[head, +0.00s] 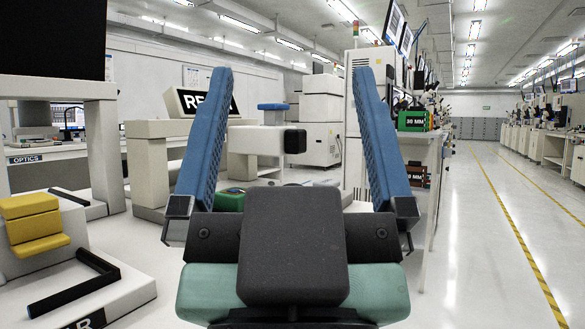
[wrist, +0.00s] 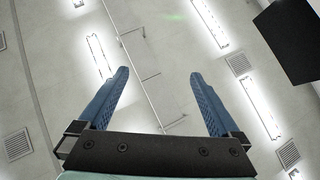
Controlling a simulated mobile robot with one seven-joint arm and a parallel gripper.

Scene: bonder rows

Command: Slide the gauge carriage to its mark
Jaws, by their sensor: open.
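My gripper (head: 291,76) stands upright in the middle of the head view with its two blue fingers wide apart and nothing between them. It also shows in the wrist view (wrist: 160,78), open and empty against the ceiling. I see nothing clearly marked as the gauge carriage or its mark. A yellow stepped block (head: 32,228) stands on a white base (head: 113,297) at the left, apart from my gripper. A green box labelled "30 MM" (head: 414,121) sits on a bench at the right. My gripper hides part of the middle of the room.
An "OPTICS" bench (head: 30,157) is at the left. A white machine with a black-ended arm (head: 262,140) stands behind my gripper. The aisle floor (head: 480,250) at the right is clear, with yellow lines.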

